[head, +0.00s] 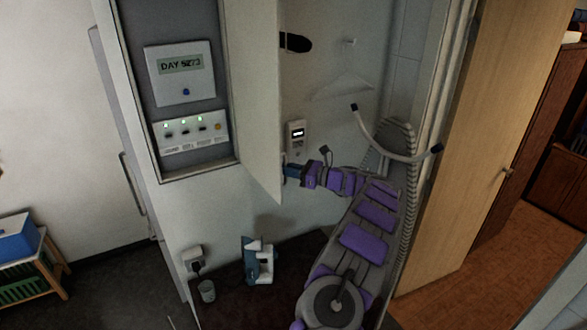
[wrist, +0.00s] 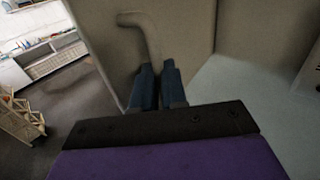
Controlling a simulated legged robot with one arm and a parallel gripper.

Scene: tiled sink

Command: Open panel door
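The panel door (head: 253,90) is a pale tall flap on the right side of the wall cabinet. It stands swung wide open, with the cabinet inside exposed. In the wrist view the door's outer face (wrist: 185,30) fills the upper middle, with a bent tubular handle (wrist: 140,22) on it. My gripper (head: 290,171) is beside the door's lower free edge, on its outer side. In the wrist view its blue fingers (wrist: 158,72) are close together at the handle, whose lower stretch runs in between the fingertips. The fingers hide the rest of the handle.
Inside the cabinet (head: 152,170) are a display box (head: 180,72) and a switch strip (head: 190,130). A blue-white device (head: 258,262) and a cup (head: 207,291) stand on the dark surface below. A wooden door (head: 475,130) stands right; a curved rail (head: 395,150) is near my arm.

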